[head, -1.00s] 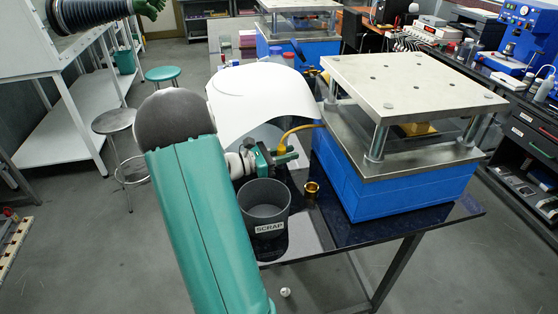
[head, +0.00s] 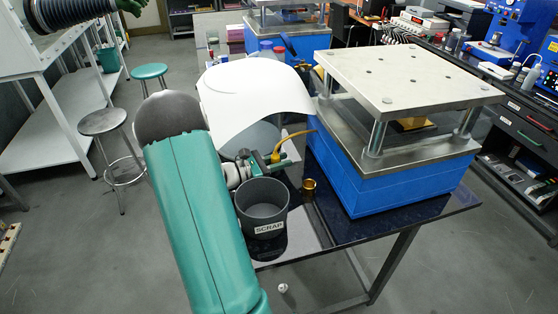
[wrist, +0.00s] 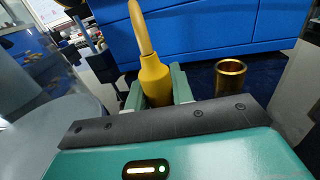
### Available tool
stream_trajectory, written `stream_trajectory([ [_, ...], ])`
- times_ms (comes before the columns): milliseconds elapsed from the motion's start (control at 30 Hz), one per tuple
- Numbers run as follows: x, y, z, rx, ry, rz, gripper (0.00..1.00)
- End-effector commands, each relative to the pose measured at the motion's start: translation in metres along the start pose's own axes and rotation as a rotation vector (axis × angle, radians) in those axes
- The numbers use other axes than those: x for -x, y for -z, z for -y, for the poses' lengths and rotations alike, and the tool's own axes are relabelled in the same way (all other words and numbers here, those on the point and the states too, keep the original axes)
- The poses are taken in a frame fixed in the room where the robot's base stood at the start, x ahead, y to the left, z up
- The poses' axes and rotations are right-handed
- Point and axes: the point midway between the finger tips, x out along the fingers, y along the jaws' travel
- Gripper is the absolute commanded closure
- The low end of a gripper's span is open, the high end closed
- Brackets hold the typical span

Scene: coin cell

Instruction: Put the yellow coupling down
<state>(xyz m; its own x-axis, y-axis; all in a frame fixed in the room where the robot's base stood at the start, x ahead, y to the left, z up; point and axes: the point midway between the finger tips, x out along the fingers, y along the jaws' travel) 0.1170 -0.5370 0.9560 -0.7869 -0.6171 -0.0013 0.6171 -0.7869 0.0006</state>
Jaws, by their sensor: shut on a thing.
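The yellow coupling (wrist: 154,77) stands upright between the fingers of my gripper (wrist: 157,92) in the wrist view, with a yellow hose rising from its top. My gripper is shut on it. In the head view my gripper (head: 268,163) is behind the grey scrap bin, left of the blue press. The yellow coupling (head: 276,157) shows only in small part there, and its hose arcs up to the right toward the press. The coupling's lower end is hidden by the gripper, so I cannot tell whether it touches the table.
A grey bin marked SCRAP (head: 264,212) stands in front of my gripper. A brass cup (head: 309,190) stands to its right, also in the wrist view (wrist: 230,78). The blue press (head: 390,165) fills the table's right side. A curved white shield (head: 255,90) is behind.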

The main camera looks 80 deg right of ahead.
Motion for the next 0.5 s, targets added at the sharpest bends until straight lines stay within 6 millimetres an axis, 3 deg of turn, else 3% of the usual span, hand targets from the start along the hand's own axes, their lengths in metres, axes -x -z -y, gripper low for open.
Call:
stream_trajectory([
  [433,0.0011,0.0101,-0.0023,-0.001,-0.002,0.000,1.00],
  [467,0.0012,0.0103,-0.0022,0.000,-0.002,0.000,0.75],
  [500,0.0013,0.0103,-0.0023,0.000,-0.002,0.000,0.67],
])
